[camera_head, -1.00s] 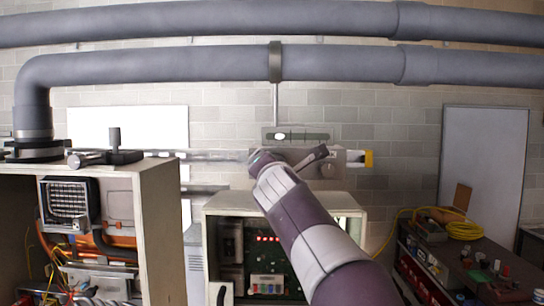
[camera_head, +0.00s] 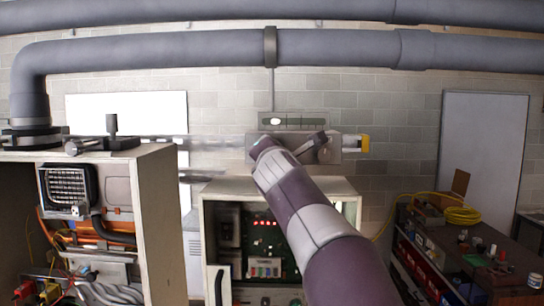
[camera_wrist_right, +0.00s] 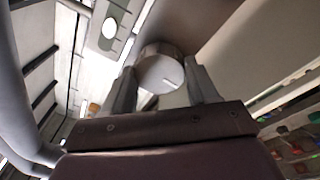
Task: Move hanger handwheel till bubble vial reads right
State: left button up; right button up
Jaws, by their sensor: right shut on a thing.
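The vial also shows at the top left of the right wrist view (camera_wrist_right: 97,38). The handwheel (camera_wrist_right: 160,66) is a round grey knob with a light mark on its face. My right gripper (camera_wrist_right: 161,82) is shut on it, one finger on each side. In the head view my right arm covers part of the bracket, and the grip is hard to make out. My left gripper is out of view.
A grey pipe (camera_head: 180,50) runs above, with a hanger clamp (camera_head: 270,47) around it. An open panel box (camera_head: 345,190) with a circuit board stands below the bracket. An open heater cabinet (camera_head: 155,220) is at left, and a cluttered workbench (camera_head: 480,265) is at right.

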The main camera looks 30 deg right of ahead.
jog(key=m+b, duration=0.2)
jog(key=m, duration=0.1)
jog(key=shift+f, duration=0.15)
jog(key=m+b, duration=0.2)
jog(key=m, duration=0.1)
jog(key=shift+m+t+h, duration=0.3)
jog(key=shift+h, duration=0.1)
jog(key=m+b, duration=0.2)
jog(key=m, duration=0.1)
jog(key=m+b, duration=0.1)
jog(key=m, duration=0.3)
jog(key=shift+a+h+b, duration=0.1)
jog(key=shift+h+b, duration=0.25)
jog(key=shift+h, duration=0.05)
jog(key=m, duration=0.3)
jog(key=shift+b, duration=0.35)
jog(key=m, duration=0.3)
jog(key=shift+h, duration=0.4)
jog(key=m+g, duration=0.1)
jog(key=m, duration=0.5)
jog(key=shift+w+a+h, duration=0.1)
jog(key=shift+h, duration=0.2)
jog(key=shift+m, duration=0.3)
